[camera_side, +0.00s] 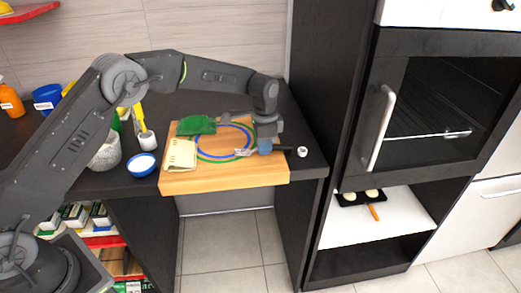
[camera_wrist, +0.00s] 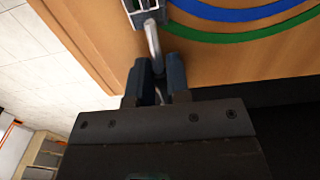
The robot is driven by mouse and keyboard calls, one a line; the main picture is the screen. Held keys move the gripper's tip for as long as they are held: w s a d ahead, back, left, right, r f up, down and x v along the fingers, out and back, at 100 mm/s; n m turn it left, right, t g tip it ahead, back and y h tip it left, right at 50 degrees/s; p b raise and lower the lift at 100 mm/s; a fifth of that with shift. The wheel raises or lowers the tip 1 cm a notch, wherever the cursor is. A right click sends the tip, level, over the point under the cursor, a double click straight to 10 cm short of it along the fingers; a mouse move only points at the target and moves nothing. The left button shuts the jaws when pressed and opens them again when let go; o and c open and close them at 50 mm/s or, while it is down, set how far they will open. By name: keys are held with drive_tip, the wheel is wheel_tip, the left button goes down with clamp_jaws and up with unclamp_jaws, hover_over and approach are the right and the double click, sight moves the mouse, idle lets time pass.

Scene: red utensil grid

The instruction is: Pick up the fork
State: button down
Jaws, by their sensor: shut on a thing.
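The silver-grey fork (camera_side: 243,152) is at the front right of the wooden board, with its head pointing left from my gripper (camera_side: 264,148). In the wrist view the fork's handle (camera_wrist: 153,45) runs down from its head at the top edge to between my two fingers (camera_wrist: 158,82). My gripper is shut on the handle. The fingers hide the handle's far end. I cannot tell whether the fork touches the board.
The wooden board (camera_side: 225,178) bears blue and green rings (camera_side: 207,155), a green cloth (camera_side: 197,125) and a beige patterned piece (camera_side: 181,154). A blue-and-white bowl (camera_side: 142,165) and a grey stone-like pot (camera_side: 105,153) stand left. A small white cylinder (camera_side: 302,151) is right, near the counter's edge.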

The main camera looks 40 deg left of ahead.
drive_tip(key=shift+r, duration=0.1)
drive_tip(key=shift+r, duration=0.55)
wheel_tip(320, 180, up, 3)
drive_tip(key=shift+f, duration=0.15)
drive_tip(key=s+a+r, duration=0.4)
drive_tip(key=a+r, duration=0.3)
drive_tip(key=a, duration=0.4)
drive_tip(key=m+g+h, duration=0.1)
drive_tip(key=m, duration=1.7)
hover_over(266, 165)
wheel_tip(266, 165, down, 2)
drive_tip(key=shift+w+a+f, duration=0.1)
drive_tip(key=shift+a+f, duration=0.05)
drive_tip(key=shift+f, duration=3.3)
drive_tip(key=shift+f, duration=0.7)
